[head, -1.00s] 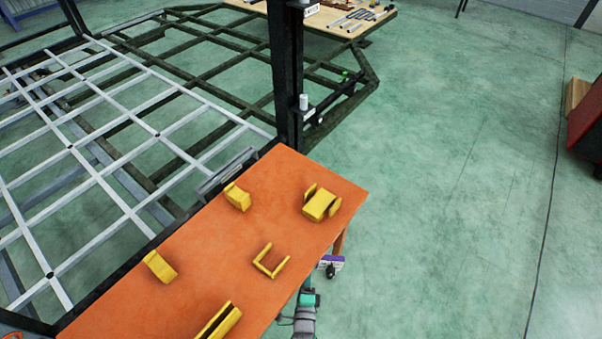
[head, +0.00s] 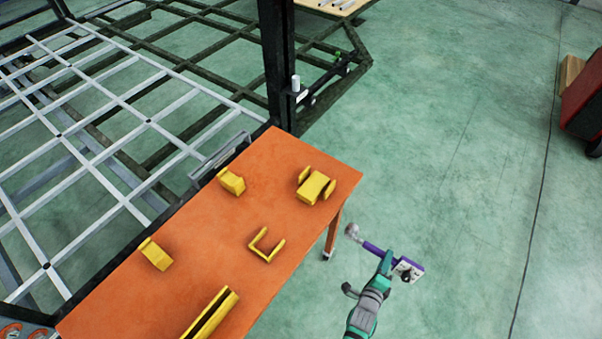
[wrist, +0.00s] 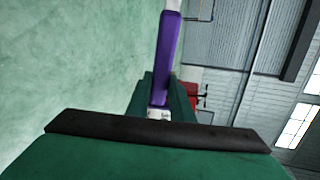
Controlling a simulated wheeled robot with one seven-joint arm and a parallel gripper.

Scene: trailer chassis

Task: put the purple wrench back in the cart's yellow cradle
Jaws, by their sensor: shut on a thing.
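The purple wrench (head: 374,248) is held in the air to the right of the orange cart, with a pale head at its left end and a white-marked block at its right. My gripper (head: 386,262) is shut around its handle. The purple handle (wrist: 167,55) also shows in the wrist view, running up from between the dark green fingers (wrist: 158,98). The orange cart top (head: 205,245) carries several yellow holders: a U-shaped one (head: 262,250), a paired block (head: 314,187), a long slotted one (head: 212,314) and two small blocks. I cannot tell which is the wrench's cradle.
A black post (head: 279,70) stands at the cart's far corner. A grey trailer frame (head: 100,120) lies left of the cart. The green floor (head: 460,200) to the right is clear up to a red cabinet (head: 583,108) at the right edge.

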